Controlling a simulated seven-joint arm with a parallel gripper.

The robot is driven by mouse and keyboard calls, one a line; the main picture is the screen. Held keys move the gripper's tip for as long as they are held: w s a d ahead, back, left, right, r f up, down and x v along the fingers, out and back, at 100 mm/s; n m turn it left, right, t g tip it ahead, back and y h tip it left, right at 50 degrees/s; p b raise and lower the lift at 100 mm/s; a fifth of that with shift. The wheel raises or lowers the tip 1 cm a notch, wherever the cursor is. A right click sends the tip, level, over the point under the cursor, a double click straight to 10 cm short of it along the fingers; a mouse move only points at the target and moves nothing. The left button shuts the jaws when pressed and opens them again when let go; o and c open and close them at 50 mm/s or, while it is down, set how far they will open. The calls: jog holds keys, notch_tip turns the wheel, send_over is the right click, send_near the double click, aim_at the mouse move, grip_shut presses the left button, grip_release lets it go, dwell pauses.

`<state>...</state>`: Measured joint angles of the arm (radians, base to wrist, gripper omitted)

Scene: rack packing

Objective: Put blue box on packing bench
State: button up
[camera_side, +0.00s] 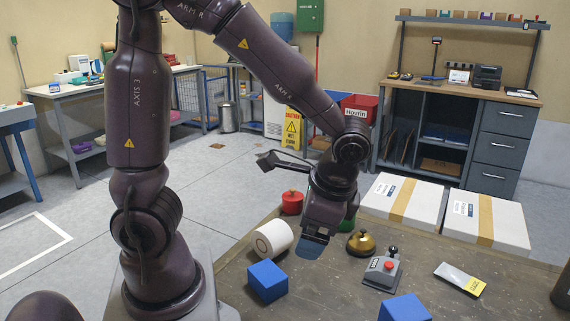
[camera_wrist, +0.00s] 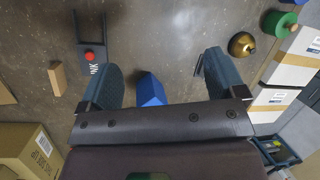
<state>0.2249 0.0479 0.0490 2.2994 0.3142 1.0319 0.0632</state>
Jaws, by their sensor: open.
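Two blue boxes lie on the dark brown tabletop (camera_side: 230,279) in the side view. One blue box (camera_side: 267,281) is at the left, in front of a white roll; another blue box (camera_side: 404,308) is cut off by the bottom edge. My gripper (camera_side: 313,243) hangs above the tabletop, to the right of and above the left box in the picture. In the wrist view my gripper (camera_wrist: 158,78) is open and empty. A blue box (camera_wrist: 150,89) shows between its fingers, lower down, partly hidden by the gripper body. I cannot tell which of the two it is.
A white roll (camera_side: 273,238), brass bell (camera_side: 361,243), grey red-button device (camera_side: 381,271), and yellow-grey packet (camera_side: 460,279) stand around. Two white cartons (camera_side: 404,202) (camera_side: 486,221) lie behind. A wooden-topped bench (camera_side: 462,91) stands at the back right. A brown carton (camera_wrist: 28,151) shows lower left.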

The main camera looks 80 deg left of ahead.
jog(key=s+r+n+t+h, duration=0.3)
jog(key=r+t, duration=0.4)
jog(key=r, duration=0.4)
jog(key=shift+s+n+h, duration=0.3)
jog(key=shift+s+n, duration=0.45)
jog(key=shift+n, duration=0.15)
jog(key=shift+o, duration=0.4)
jog(key=shift+s+d+r, duration=0.15)
jog(key=shift+r, duration=0.05)
